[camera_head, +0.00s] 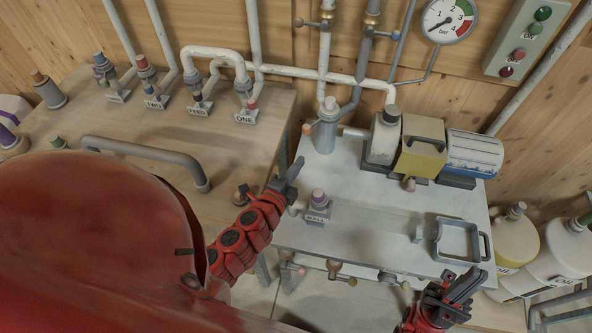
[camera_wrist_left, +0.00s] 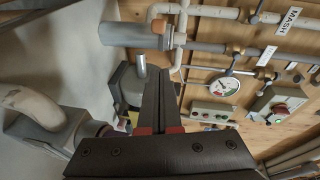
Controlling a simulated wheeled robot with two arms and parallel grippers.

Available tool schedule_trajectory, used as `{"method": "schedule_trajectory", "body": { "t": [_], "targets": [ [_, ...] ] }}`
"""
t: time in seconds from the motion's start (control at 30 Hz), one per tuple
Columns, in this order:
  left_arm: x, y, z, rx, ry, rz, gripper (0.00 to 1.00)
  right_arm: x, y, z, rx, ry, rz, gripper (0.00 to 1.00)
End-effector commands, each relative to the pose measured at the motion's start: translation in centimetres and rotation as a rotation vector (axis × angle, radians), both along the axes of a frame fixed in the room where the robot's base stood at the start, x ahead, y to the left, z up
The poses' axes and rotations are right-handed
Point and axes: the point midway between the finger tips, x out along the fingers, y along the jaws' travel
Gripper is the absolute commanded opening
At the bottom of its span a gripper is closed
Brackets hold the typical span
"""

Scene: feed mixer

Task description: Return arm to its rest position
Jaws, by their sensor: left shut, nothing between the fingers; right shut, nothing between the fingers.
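My left gripper (camera_head: 293,170) is in the middle of the head view, above the gap between the wooden table and the white table. Its fingers are together, pointing up and to the right, with nothing between them. The left wrist view shows its dark fingers (camera_wrist_left: 160,95) side by side, apart from the pipes and panel behind. My right gripper (camera_head: 464,286) is at the lower right, in front of the white table's front edge. Its fingers are together and empty, pointing up and right. Parts of both arms are out of view.
The white table (camera_head: 370,215) carries a purple-capped fitting (camera_head: 318,202), a grey square frame (camera_head: 458,240) and a yellow-and-grey pump (camera_head: 420,147). A large red rounded body (camera_head: 95,240) fills the lower left. A bent grey pipe (camera_head: 150,152) lies beside it. White jugs (camera_head: 560,258) stand right.

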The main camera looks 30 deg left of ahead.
Motion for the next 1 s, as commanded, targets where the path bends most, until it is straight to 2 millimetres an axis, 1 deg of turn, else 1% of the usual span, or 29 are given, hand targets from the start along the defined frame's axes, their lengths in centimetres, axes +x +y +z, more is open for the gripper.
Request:
{"method": "schedule_trajectory", "body": {
  "t": [0.1, 0.2, 0.5, 0.57, 0.67, 0.77, 0.8, 0.87, 0.9, 0.97, 1.0],
  "targets": [
    [-1.0, -0.1, 0.2, -0.001, -0.001, 0.000, 0.00, 0.0, 0.0, 0.0, 0.000, 0.000, 0.000, 0.00],
    [-1.4, -0.2, 0.2, -0.001, 0.000, -0.001, 0.00, 0.0, 0.0, 0.0, 0.000, 0.000, 0.000, 0.00],
    [-1.4, -0.4, 0.3, -0.012, -0.005, -0.009, 0.00, 0.0, 0.0, 0.0, 0.000, 0.000, 0.000, 0.00],
    [-1.2, -0.8, 0.4, -0.042, -0.017, -0.032, 0.00, 0.0, 0.0, 0.0, 0.000, 0.000, 0.000, 0.00],
    [-0.6, -2.8, 1.0, -0.148, -0.070, -0.121, 0.00, 0.0, 0.0, -0.1, 0.000, 0.000, 0.000, 0.00],
    [-0.4, -5.8, 2.8, -0.324, -0.168, -0.264, 0.00, 0.0, 0.0, -0.1, 0.000, 0.000, 0.000, 0.00],
    [-0.6, -7.1, 3.9, -0.404, -0.219, -0.330, 0.00, 0.0, 0.0, -0.1, 0.000, 0.000, 0.000, 0.00],
    [-1.3, -8.8, 5.7, -0.526, -0.306, -0.426, 0.00, 0.0, 0.0, -0.1, 0.000, 0.000, 0.000, 0.00],
    [-1.9, -9.6, 7.2, -0.605, -0.369, -0.487, 0.00, 0.0, 0.0, -0.1, 0.000, 0.000, 0.000, 0.00],
    [-3.1, -10.6, 9.3, -0.720, -0.472, -0.579, 0.00, 0.0, 0.0, -0.1, 0.000, 0.000, 0.000, 0.00],
    [-4.2, -11.0, 10.8, -0.794, -0.547, -0.639, 0.00, 0.0, 0.0, -0.1, 0.000, 0.000, 0.000, 0.00]
  ]
}}
